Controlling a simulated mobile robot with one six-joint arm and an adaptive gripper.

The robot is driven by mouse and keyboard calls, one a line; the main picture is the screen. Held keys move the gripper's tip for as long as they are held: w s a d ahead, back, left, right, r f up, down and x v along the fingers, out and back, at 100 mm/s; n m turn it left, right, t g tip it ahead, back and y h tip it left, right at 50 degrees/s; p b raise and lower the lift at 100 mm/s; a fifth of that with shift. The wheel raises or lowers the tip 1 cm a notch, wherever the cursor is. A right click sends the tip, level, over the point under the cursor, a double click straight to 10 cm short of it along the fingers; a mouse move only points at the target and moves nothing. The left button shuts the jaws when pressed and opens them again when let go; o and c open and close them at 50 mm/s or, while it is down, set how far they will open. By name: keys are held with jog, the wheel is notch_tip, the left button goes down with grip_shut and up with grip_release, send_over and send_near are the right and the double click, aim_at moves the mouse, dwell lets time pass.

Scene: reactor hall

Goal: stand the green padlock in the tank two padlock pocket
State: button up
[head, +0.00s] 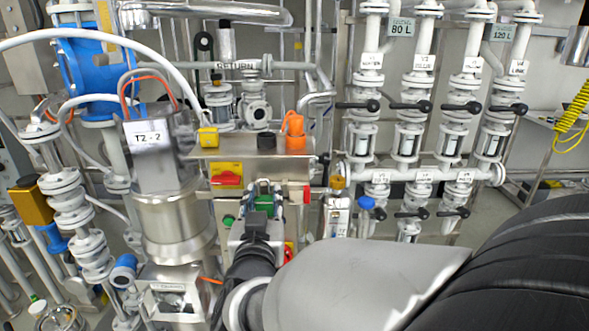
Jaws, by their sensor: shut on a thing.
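My gripper (258,216) is in front of the steel control box, seen from behind, with its fingers mostly hidden by its own body. It is shut on the green padlock (274,203), whose green edges show just past the gripper. The padlock is partly covered, so I cannot tell whether it touches the box behind it. A steel ledge (230,152) on top of the box carries a yellow padlock (208,138), a black one (267,142) and an orange one (294,142). I cannot make out which place is the tank two pocket.
A red and yellow switch (226,175) and a green button (229,221) are on the box. A steel unit labelled T2-2 (150,140) stands close on the left. Valve pipes with black handles (410,105) fill the right. A white hose (130,35) arches across the upper left.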

jog(key=shift+s+d+f+b, duration=0.1)
jog(key=shift+s+f+b, duration=0.05)
jog(key=shift+f+b, duration=0.85)
dwell(1.0)
jog(key=shift+f+b, duration=0.35)
jog(key=shift+f, duration=0.2)
jog(key=shift+c, duration=0.3)
jog(key=o, duration=1.1)
jog(key=shift+o, duration=0.2)
jog(key=shift+f, duration=0.1)
jog(key=s, duration=1.1)
jog(key=shift+s+d+r, duration=0.25)
jog(key=shift+s+r, duration=0.1)
jog(key=shift+r, duration=0.1)
